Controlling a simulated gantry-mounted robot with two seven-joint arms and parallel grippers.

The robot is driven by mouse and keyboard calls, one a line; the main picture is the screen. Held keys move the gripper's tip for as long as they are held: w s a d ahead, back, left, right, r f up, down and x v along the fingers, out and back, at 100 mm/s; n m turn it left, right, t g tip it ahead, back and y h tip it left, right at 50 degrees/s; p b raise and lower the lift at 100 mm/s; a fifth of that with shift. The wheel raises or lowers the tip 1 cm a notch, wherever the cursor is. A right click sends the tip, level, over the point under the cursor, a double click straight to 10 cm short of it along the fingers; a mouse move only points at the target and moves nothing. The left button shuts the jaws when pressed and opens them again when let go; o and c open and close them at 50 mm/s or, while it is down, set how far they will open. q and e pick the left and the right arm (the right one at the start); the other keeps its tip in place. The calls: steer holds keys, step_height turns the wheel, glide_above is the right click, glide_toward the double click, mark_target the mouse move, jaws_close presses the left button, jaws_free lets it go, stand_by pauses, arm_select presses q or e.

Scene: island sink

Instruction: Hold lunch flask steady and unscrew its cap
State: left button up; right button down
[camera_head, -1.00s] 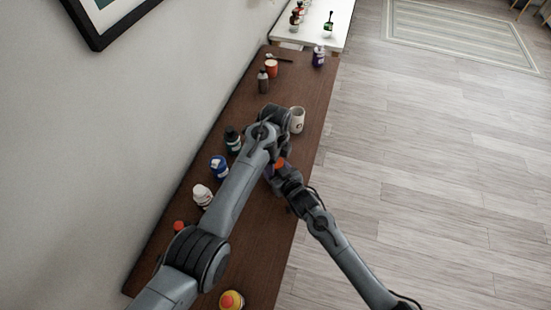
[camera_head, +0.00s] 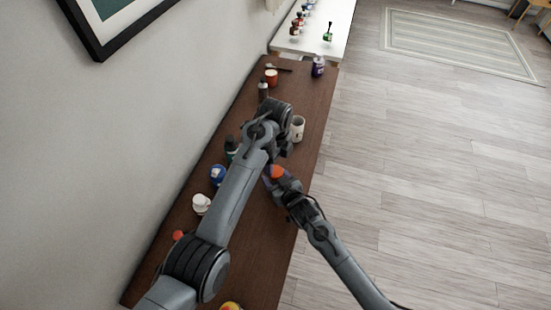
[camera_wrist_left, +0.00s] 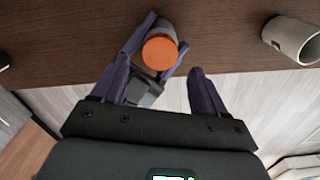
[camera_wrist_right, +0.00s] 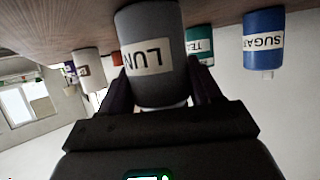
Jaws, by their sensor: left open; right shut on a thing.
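The lunch flask has a grey body with a label reading "LUN" (camera_wrist_right: 157,90) in the right wrist view. Its orange cap (camera_head: 277,171) shows in the head view and from above in the left wrist view (camera_wrist_left: 160,52). The cap is on the flask. My right gripper (camera_head: 277,178) is shut on the flask's body, a finger on each side, on or just above the brown counter. My left gripper (camera_wrist_left: 157,72) is open and empty. Its fingers are spread near the cap and apart from it. In the head view the left hand partly hides its own fingertips.
A white mug (camera_head: 298,129) stands close beyond the hands on the brown counter (camera_head: 240,235). A blue sugar jar (camera_head: 217,175), a green tea jar (camera_head: 231,149) and a white jar (camera_head: 201,204) stand along the wall side. Open floor lies to the right.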

mark_target(275, 171)
arm_select(q)
step_height(275, 171, up, 2)
steer(key=m, duration=0.3)
steer(key=shift+m, duration=0.4)
steer(key=shift+r+m, duration=0.25)
steer(key=shift+m, duration=0.55)
steer(key=shift+f, duration=3.8)
steer(key=c, duration=1.1)
steer(key=n, duration=0.6)
